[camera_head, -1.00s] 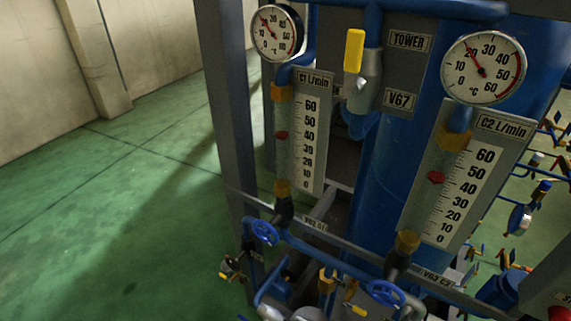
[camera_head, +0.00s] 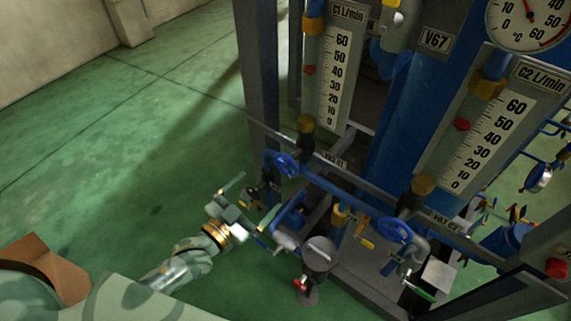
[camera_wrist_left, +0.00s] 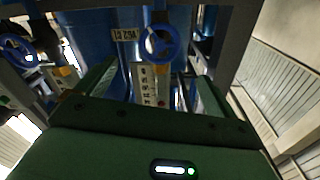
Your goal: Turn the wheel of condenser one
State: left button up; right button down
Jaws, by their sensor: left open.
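The blue wheel of condenser one (camera_head: 286,164) sits on a valve below the C1 L/min flow gauge (camera_head: 334,72) in the head view. In the left wrist view the wheel (camera_wrist_left: 160,43) appears upside down, near the top centre, beyond the fingers and roughly between their lines. My left gripper (camera_head: 256,212) is open and empty, below and to the left of the wheel in the head view, apart from it. In the wrist view its two green fingers (camera_wrist_left: 157,85) stand left and right with a gap between them. My right gripper is out of view.
A second blue wheel (camera_head: 395,230) sits under the C2 L/min gauge (camera_head: 487,140) to the right. Pipes, small valves and a grey frame post (camera_head: 257,62) crowd around the wheel. The green floor (camera_head: 110,150) to the left is clear.

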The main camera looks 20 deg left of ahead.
aim_at(285, 166)
pick_arm(q)
jog(key=b+x, duration=0.1)
jog(key=x, duration=1.1)
jog(key=shift+f, duration=0.1)
jog(key=c, duration=1)
jog(key=shift+r+n+p, duration=0.2)
jog(key=shift+n+p, duration=0.4)
jog(key=shift+n, duration=0.1)
jog(key=shift+f+n, duration=0.1)
jog(key=shift+n, duration=0.2)
jog(key=shift+f, duration=0.15)
